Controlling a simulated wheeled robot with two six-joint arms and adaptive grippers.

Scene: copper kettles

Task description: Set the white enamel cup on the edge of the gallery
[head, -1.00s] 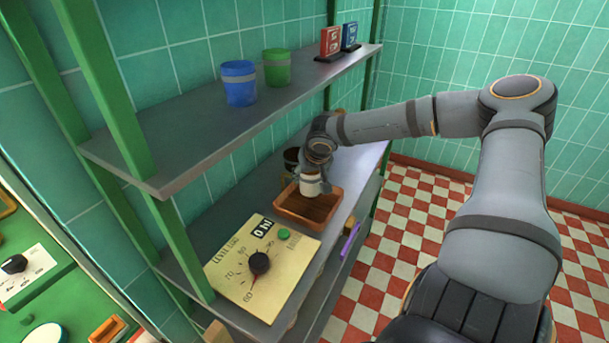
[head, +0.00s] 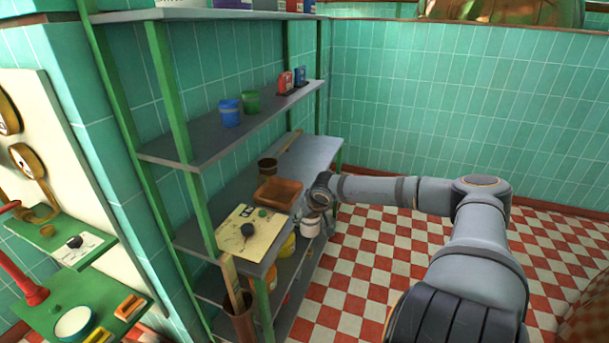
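The white enamel cup (head: 311,227) hangs just off the front edge of the shelf unit, in front of the lower shelves. My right gripper (head: 316,211) is above it and appears shut on it. The fingers are small and partly hidden by the wrist, so the exact grip is hard to see. My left gripper is out of view. A raised ledge with a brown edge (head: 440,21) runs along the top of the far tiled wall; I cannot tell whether this is the gallery.
The shelf unit (head: 310,156) bears a brown wooden tray (head: 278,192), a dark cup (head: 267,168) and a dial board (head: 250,232). Blue (head: 230,113) and green (head: 251,102) cups stand higher. A large copper form (head: 500,10) shows top right. The checkered floor (head: 370,255) is open.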

